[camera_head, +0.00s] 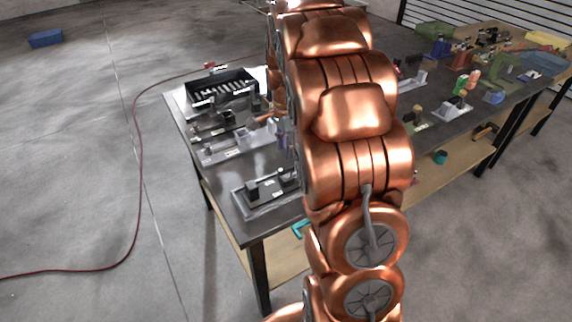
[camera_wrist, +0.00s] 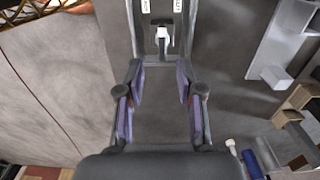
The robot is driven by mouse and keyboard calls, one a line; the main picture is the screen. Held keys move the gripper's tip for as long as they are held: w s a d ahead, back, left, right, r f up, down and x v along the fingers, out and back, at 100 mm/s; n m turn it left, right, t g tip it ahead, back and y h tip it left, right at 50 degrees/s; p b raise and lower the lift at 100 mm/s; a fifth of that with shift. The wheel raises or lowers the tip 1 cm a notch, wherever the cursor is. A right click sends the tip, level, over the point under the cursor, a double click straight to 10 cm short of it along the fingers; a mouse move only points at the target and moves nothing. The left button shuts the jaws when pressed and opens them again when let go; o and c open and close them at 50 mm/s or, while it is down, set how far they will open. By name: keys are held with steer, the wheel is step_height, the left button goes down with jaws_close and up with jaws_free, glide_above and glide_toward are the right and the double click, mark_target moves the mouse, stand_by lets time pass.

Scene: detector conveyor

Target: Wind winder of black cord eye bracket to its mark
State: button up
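My gripper (camera_wrist: 160,78) is open in the wrist view, its two padded fingers apart with nothing between them. Beyond the fingertips, at the top of that view, a grey fixture (camera_wrist: 148,42) bears two white labels and a small pale lever or knob (camera_wrist: 162,38). It lies roughly in line with the gap between the fingers and apart from them. I cannot tell whether it is the winder of the black cord eye bracket, and no mark can be made out. In the head view my copper arm hides the gripper and part of the table.
The dark table (camera_head: 236,222) carries a black slotted tray (camera_head: 222,92), a grey fixture with dark blocks (camera_head: 262,192) and other fixtures. More devices and a green bin (camera_head: 434,32) stand at the right. In the wrist view a pale grey bracket (camera_wrist: 278,45) stands at the right.

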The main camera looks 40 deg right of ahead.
mark_target(286, 167)
steer(key=shift+w+d+f, duration=0.1)
steer(key=shift+d+f, duration=0.1)
steer(key=shift+f, duration=0.2)
steer(key=shift+f+p, duration=1.3)
steer(key=shift+f, duration=2.25)
jaws_close()
